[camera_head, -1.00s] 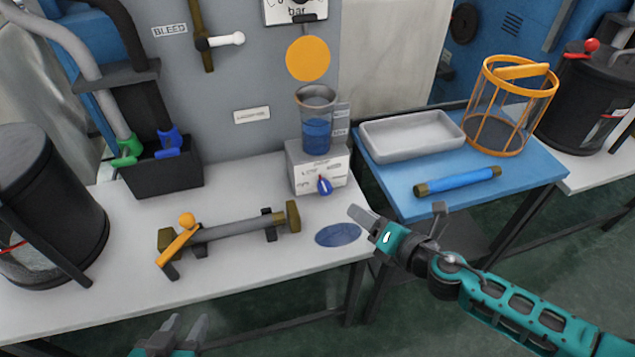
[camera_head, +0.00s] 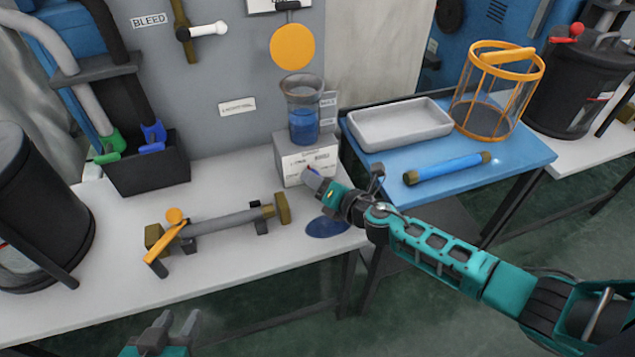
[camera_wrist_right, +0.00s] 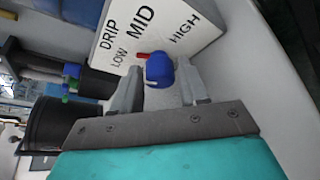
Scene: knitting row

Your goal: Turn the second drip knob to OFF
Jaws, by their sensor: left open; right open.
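A drip box (camera_head: 290,160) with a white label panel stands at the right end of the grey bench. In the right wrist view its panel (camera_wrist_right: 160,38) reads DRIP, LOW, MID and HIGH. The blue knob (camera_wrist_right: 158,72) has a red pointer (camera_wrist_right: 142,55) on the side toward LOW and MID. My right gripper (camera_head: 313,178) is at the box front and hides most of the knob in the head view. Its fingers (camera_wrist_right: 160,88) are open, one on each side of the knob; contact is unclear. My left gripper (camera_head: 177,322) is open and empty at the bottom edge, in front of the bench.
A beaker of blue liquid (camera_head: 303,122) stands on the box. A grey bar with an orange lever (camera_head: 228,221) lies left on the bench, and a blue disc (camera_head: 328,227) lies below my right gripper. The blue table holds a tray (camera_head: 400,136), a blue rod (camera_head: 447,168) and a cage (camera_head: 492,110).

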